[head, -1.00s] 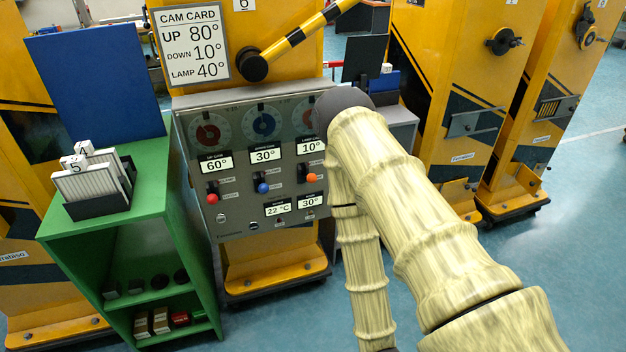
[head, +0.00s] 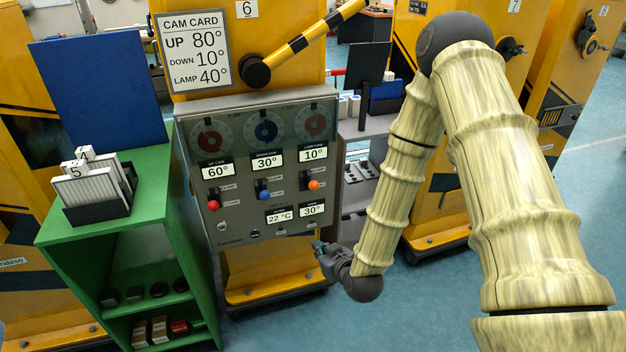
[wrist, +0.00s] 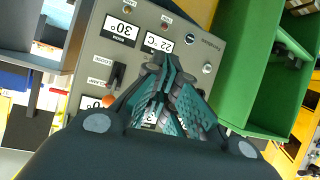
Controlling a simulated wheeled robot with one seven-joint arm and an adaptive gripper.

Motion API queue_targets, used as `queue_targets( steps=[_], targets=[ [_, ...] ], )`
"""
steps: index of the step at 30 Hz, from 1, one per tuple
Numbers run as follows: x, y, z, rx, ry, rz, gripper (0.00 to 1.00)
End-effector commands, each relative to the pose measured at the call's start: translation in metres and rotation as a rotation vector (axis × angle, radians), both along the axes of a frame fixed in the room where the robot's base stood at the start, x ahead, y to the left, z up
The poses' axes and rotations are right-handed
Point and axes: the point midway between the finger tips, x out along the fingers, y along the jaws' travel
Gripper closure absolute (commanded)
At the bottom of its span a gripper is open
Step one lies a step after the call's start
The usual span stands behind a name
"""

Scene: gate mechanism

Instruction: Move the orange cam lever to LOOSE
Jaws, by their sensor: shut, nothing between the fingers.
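The orange cam lever (head: 314,185) is the rightmost of three levers on the grey panel (head: 240,222), below the 10° display. In the wrist view, upside down, its orange knob (wrist: 108,101) lies at the CLAMP end of its dark slot, with the LOOSE label farther up the picture. My gripper (head: 319,246) is below the panel's lower right corner in the head view, apart from the lever. In the wrist view my gripper (wrist: 163,72) has its fingers together and empty, to the right of the orange knob. They hide part of the panel.
A red lever (head: 213,204) and a blue lever (head: 264,194) are left of the orange one. A green shelf (head: 150,225) stands left of the panel, a grey shelf (head: 372,124) to its right. A striped bar (head: 300,43) slants above the panel.

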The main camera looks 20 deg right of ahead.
Motion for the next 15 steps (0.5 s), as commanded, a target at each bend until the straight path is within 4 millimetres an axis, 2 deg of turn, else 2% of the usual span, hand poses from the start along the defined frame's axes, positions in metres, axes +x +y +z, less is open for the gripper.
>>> queue_targets(
  steps=[1,3,7,9,12,15],
  targets=[
    [0.020,-0.006,0.025,-0.005,-0.084,-0.007,1.00],
    [0.043,-0.012,0.058,-0.020,-0.190,-0.011,1.00],
    [0.071,-0.024,0.110,-0.044,-0.349,-0.028,1.00],
    [0.080,-0.029,0.131,-0.055,-0.411,-0.036,1.00],
    [0.088,-0.034,0.151,-0.067,-0.469,-0.045,1.00],
    [0.091,-0.036,0.160,-0.071,-0.494,-0.049,1.00]
  ],
)
